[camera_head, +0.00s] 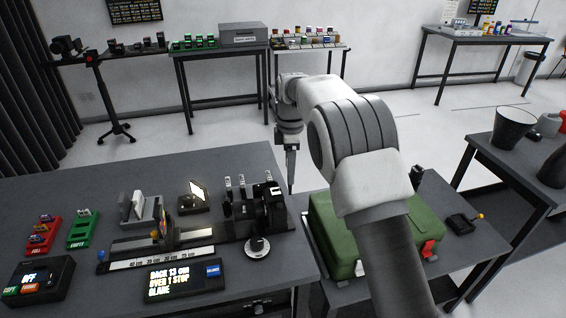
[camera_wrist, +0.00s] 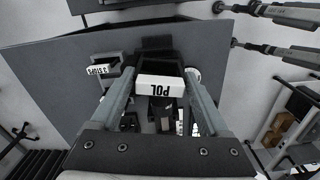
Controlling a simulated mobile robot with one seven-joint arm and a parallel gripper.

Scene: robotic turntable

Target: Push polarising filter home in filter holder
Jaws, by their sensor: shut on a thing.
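The polarising filter shows in the wrist view as a block with a white label reading POL (camera_wrist: 158,87), between the two fingers of my gripper (camera_wrist: 157,80). My gripper is shut on it. In the head view my gripper (camera_head: 291,186) points down at the right end of the bench, just right of the black camera assembly (camera_head: 268,203).
A second label reading 3 STOP (camera_wrist: 97,70) stands left of the fingers. The bench (camera_head: 60,180) also carries a ruled rail (camera_head: 160,257), a display (camera_head: 184,279), a round knob (camera_head: 257,247) and red and green racks. A green case (camera_head: 325,225) stands right.

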